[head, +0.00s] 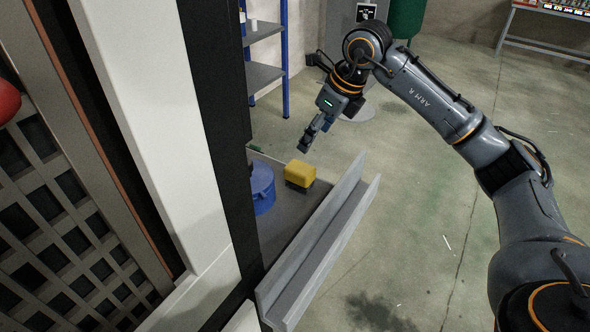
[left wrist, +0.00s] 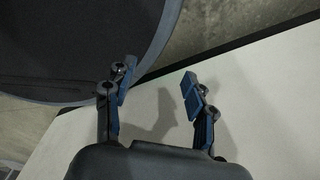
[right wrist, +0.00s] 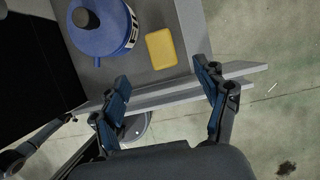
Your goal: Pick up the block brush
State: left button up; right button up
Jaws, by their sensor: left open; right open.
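The block brush (head: 299,173) is a yellow block with a darker underside, lying on a grey surface beside a blue lidded container. It also shows in the right wrist view (right wrist: 161,48), beyond the fingertips. My right gripper (head: 314,138) is open and empty, apart from the brush and just behind and above it in the head view. In the right wrist view the open fingers (right wrist: 163,84) are spread with the brush ahead of the gap. My left gripper (left wrist: 160,77) is open and empty over a pale surface; it is not visible in the head view.
The blue container (head: 262,187) stands close left of the brush. A grey channel-shaped rail (head: 325,250) edges the surface on the right. A white and black upright (head: 165,120) blocks the left side. Blue shelving (head: 284,60) stands behind. Open floor lies to the right.

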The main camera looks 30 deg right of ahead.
aim_at(301, 167)
jog(key=x, duration=0.3)
jog(key=shift+s+a+f, duration=0.1)
jog(key=shift+s+f, duration=0.05)
jog(key=shift+s, duration=0.05)
jog(key=x, duration=0.4)
jog(key=shift+w+p, duration=0.1)
jog(key=shift+p, duration=0.2)
jog(key=shift+f, duration=0.45)
jog(key=p+x, duration=0.1)
jog(key=x, duration=0.3)
jog(key=shift+f, duration=0.45)
pick_arm(q)
jog(key=shift+s+r, duration=0.65)
jog(key=shift+r, duration=0.3)
pick_arm(e)
jog(key=shift+c, duration=1.3)
pick_arm(q)
jog(key=shift+s, duration=0.1)
pick_arm(e)
jog(key=c, duration=1)
